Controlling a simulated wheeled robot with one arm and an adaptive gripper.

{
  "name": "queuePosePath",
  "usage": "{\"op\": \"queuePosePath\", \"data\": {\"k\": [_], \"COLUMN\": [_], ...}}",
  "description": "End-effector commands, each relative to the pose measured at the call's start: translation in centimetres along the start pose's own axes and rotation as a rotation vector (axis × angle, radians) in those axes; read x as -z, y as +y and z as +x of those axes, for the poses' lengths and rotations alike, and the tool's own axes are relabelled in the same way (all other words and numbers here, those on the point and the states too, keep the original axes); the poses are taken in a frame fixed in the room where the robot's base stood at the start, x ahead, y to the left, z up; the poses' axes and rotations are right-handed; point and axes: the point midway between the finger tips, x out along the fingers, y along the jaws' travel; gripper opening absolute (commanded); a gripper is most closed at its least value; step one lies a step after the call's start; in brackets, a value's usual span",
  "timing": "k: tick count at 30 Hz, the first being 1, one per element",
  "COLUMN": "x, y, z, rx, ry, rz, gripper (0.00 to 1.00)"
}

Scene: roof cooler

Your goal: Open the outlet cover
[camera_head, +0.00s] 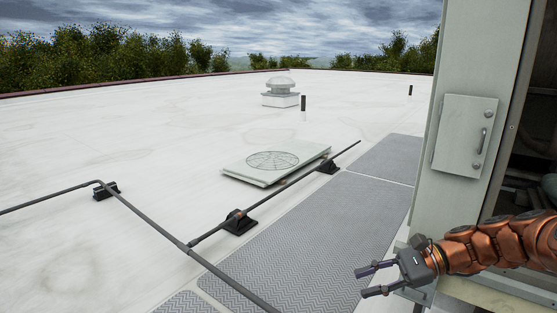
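My gripper (361,283) is at the lower right, pointing left, with its two dark fingers spread apart and nothing visible between them. A small pale grey-green box or bracket (425,297) shows partly behind and below the gripper, low on the cooler's corner post. It may be the outlet cover, but the gripper hides most of it, and I cannot tell whether it is open or shut or whether the gripper touches it. Higher on the post is a closed pale door (458,133) with a vertical handle (483,141) and two round latches.
The cooler's dark open interior (535,150) is at the right edge. Grey walkway mats (320,240) lie left of the gripper. A black pipe (140,218) on support blocks crosses the white roof. A fan-grille panel (262,177) lies beyond the pipe.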

Motion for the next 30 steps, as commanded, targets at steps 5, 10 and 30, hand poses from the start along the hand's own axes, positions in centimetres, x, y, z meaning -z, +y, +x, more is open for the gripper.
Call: {"op": "queuePosePath", "data": {"k": [5,10,30], "x": [-3.9,-6.2,-8.7], "y": [3.3,7.0,22.4], "z": [3.8,6.2,5.3], "rx": [-0.169,-0.322,-0.9], "ry": [0.084,0.167,0.485], "rz": [-0.154,-0.297,-0.814], "gripper": [0.33,0.33,0.33]}}
